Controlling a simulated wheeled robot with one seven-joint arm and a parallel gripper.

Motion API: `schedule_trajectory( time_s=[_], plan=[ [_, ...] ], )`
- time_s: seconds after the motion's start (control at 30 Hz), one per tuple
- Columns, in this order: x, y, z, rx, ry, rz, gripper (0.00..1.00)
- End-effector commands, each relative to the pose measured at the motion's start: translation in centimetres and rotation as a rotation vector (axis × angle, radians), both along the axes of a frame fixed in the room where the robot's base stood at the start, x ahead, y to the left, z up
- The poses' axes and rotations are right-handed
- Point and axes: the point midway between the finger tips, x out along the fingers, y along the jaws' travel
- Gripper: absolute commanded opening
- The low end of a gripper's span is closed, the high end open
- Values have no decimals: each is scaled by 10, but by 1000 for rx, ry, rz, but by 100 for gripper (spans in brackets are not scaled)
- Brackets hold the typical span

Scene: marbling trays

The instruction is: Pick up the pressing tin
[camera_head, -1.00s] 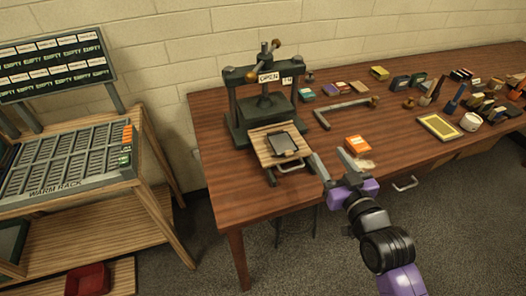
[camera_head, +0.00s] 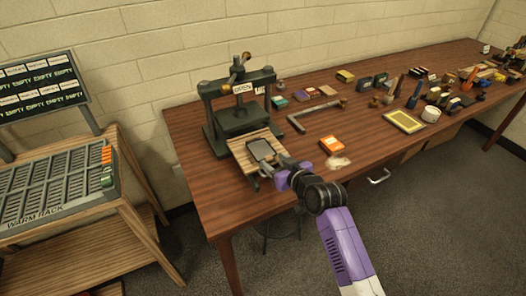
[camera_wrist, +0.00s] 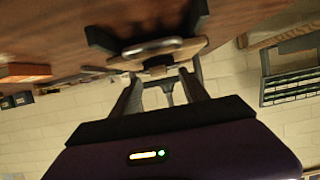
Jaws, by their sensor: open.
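The pressing tin, a dark grey flat rectangular piece (camera_head: 262,149), lies on the pale wooden board (camera_head: 243,163) at the front of the press (camera_head: 238,108). My gripper (camera_head: 282,165) is open at the right front edge of that board, close to the tin. In the head view, part of the gripper is hidden by my own wrist. In the wrist view, its two fingers (camera_wrist: 161,84) reach towards a flat piece with a grey edge; I cannot tell whether this is the tin or the board. I see nothing held.
An orange box (camera_head: 331,144) and a bent metal bar (camera_head: 318,113) lie to the right on the brown table (camera_head: 330,178). The warm rack (camera_head: 60,190) stands left, across a gap. Several small items crowd the table's far right. The press carries an "OPEN" sign (camera_head: 242,87).

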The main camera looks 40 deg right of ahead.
Motion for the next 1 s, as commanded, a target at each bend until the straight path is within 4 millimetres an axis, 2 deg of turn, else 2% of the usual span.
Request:
schedule_trajectory(
  time_s=[0.2,0.5,0.57,0.77,0.8,1.0],
  plan=[
    [22,-7,-8,0,-1,-2,53],
    [25,-8,-11,-2,0,-1,53],
    [25,-8,-11,-2,0,-1,43],
    [25,-8,-10,-2,0,-1,4],
    [25,-8,-10,-2,0,-1,0],
    [25,-8,-10,-2,-1,-1,0]
  ],
)
